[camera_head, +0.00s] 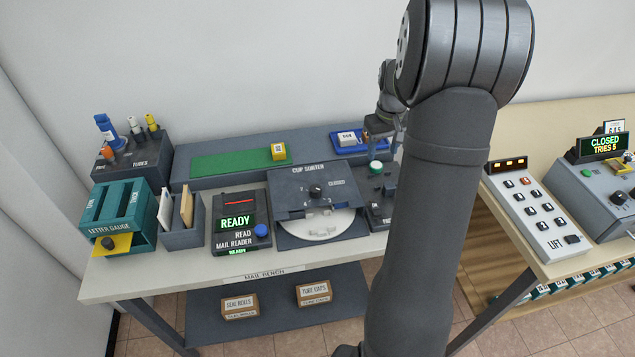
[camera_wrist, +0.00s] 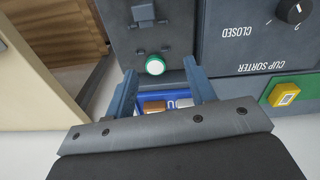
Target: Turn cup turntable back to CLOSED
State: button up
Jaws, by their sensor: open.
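The cup sorter (camera_head: 295,181) is a dark grey unit on the mail bench, with a black knob (camera_head: 316,191) on its top. Its pale turntable disc (camera_head: 338,226) shows at the front, partly under the housing. In the wrist view the knob (camera_wrist: 294,10) is at the upper right, near a printed CLOSED and a 2; I cannot clearly read its pointer. My gripper (camera_head: 380,128) is open, behind and right of the sorter, above a blue tray (camera_head: 349,149). In the wrist view no object is held between the fingertips (camera_wrist: 163,85).
A box with a round green button (camera_head: 375,167) stands right of the sorter, close to my gripper. The mail reader (camera_head: 238,222) showing READY is at left. A green mat (camera_head: 225,162) with a yellow box (camera_head: 278,151) lies behind. A display at right reads CLOSED, TRIES 5 (camera_head: 604,144).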

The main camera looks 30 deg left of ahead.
jog(key=s+a+r+n, duration=0.4)
jog(key=s+a+r, duration=0.2)
jog(key=s+a, duration=0.15)
notch_tip(320, 180, up, 4)
jog(key=n, duration=0.4)
send_over(315, 188)
jog(key=shift+g, duration=0.3)
notch_tip(315, 188, down, 17)
jog(key=shift+r, duration=0.1)
jog(key=shift+c, duration=0.4)
grip_shut()
